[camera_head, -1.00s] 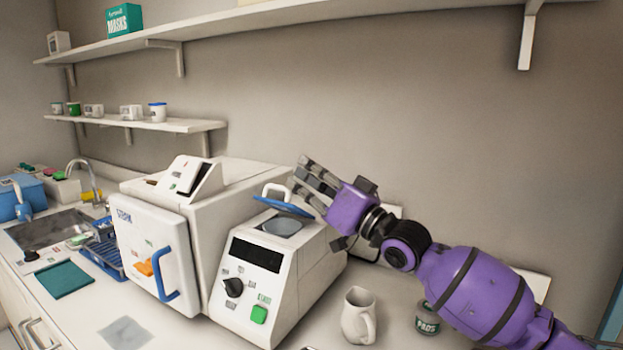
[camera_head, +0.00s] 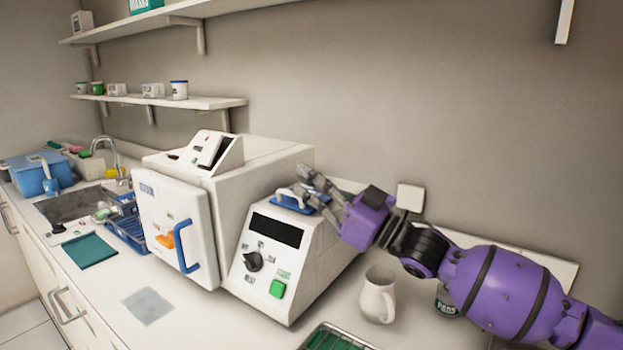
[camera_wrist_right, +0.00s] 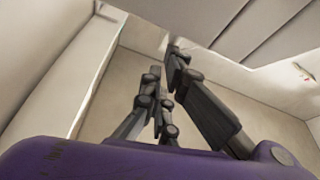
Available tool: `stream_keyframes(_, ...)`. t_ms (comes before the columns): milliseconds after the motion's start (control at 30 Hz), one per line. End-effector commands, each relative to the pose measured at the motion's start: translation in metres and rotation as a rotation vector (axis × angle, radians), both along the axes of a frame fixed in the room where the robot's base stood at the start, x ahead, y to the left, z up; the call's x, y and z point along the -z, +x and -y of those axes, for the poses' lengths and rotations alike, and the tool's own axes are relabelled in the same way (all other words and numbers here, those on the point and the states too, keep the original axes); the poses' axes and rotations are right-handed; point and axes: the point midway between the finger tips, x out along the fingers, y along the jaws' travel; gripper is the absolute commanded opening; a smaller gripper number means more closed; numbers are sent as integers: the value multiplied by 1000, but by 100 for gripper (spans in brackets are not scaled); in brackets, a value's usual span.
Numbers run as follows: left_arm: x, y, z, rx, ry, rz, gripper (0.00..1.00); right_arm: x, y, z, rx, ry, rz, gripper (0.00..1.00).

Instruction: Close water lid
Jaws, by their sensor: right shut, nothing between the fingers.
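The water lid (camera_head: 290,204) is blue with a white loop handle. It lies low and about flat over the top of the white machine (camera_head: 272,262) with a dark display, a black knob and a green button. The opening beneath it is hidden. My right gripper (camera_head: 308,183) is at the lid's right and rear side, its fingers close over the handle and lid; I cannot tell whether they touch. It is shut and empty. In the right wrist view its fingers (camera_wrist_right: 163,75) show against walls and shelf surfaces, without the lid. My left gripper is not in view.
A white sterilizer (camera_head: 170,230) with a blue door handle stands left of the machine. A white pitcher (camera_head: 377,296) stands under my right arm, with a dark jar (camera_head: 446,301) near it. A green tray (camera_head: 338,338) lies at the front edge. The counter front left is mostly clear.

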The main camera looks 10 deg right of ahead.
Motion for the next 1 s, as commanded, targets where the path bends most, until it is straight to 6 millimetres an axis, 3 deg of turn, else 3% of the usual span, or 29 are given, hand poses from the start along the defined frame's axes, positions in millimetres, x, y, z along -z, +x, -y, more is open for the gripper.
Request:
stream_keyframes(567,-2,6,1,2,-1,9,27,-2,0,0,1,-5,5,0)
stream_keyframes(900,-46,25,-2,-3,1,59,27,-51,-7,-3,5,-6,14,0)
stream_keyframes(1000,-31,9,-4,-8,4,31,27,-24,-23,16,7,-11,-1,0)
